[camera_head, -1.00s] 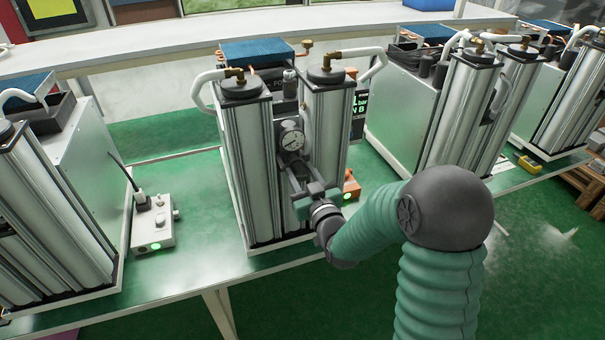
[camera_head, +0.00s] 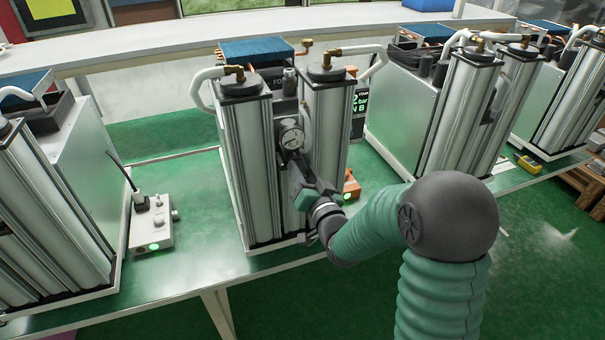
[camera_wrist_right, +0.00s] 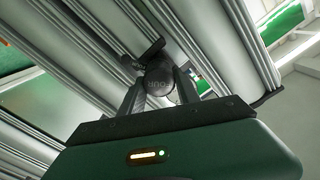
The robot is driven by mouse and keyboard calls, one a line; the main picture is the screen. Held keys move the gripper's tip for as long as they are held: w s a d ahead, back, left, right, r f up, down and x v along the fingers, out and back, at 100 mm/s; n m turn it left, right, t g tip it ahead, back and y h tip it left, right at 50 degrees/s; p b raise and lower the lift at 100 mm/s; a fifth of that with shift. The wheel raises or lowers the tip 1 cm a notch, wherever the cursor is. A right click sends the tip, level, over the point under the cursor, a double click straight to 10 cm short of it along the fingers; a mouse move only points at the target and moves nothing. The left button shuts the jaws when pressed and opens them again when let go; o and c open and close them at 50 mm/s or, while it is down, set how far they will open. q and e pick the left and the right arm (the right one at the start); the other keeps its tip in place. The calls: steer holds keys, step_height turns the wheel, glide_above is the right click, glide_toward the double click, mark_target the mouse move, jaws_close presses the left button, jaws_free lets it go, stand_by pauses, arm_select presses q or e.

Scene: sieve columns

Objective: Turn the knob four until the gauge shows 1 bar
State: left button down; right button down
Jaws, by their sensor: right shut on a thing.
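The pressure gauge (camera_head: 292,137) has a round white face. It sits between the two silver columns of the middle unit, and its reading is too small to tell. My left gripper is not in view.
Silver columns (camera_head: 248,165) flank the knob closely. A dark display (camera_head: 360,103) with green characters stands behind the right column. A grey box (camera_head: 152,228) with a green light is on the green table to the left. More column units stand on both sides.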

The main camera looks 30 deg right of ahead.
steer(key=m, duration=0.5)
steer(key=shift+f+m, duration=0.3)
steer(key=shift+f, duration=0.05)
steer(key=m, duration=0.5)
steer(key=shift+f, duration=0.1)
steer(key=m+p, duration=0.1)
steer(key=m, duration=0.3)
steer(key=shift+m, duration=0.4)
steer(key=m+p, duration=0.2)
steer(key=m, duration=0.3)
steer(key=shift+f+m, duration=0.1)
steer(key=shift+m, duration=0.3)
steer(key=c, duration=1.3)
jaws_free()
steer(key=o, duration=0.4)
steer(key=shift+w, duration=0.2)
steer(key=shift+d, duration=0.1)
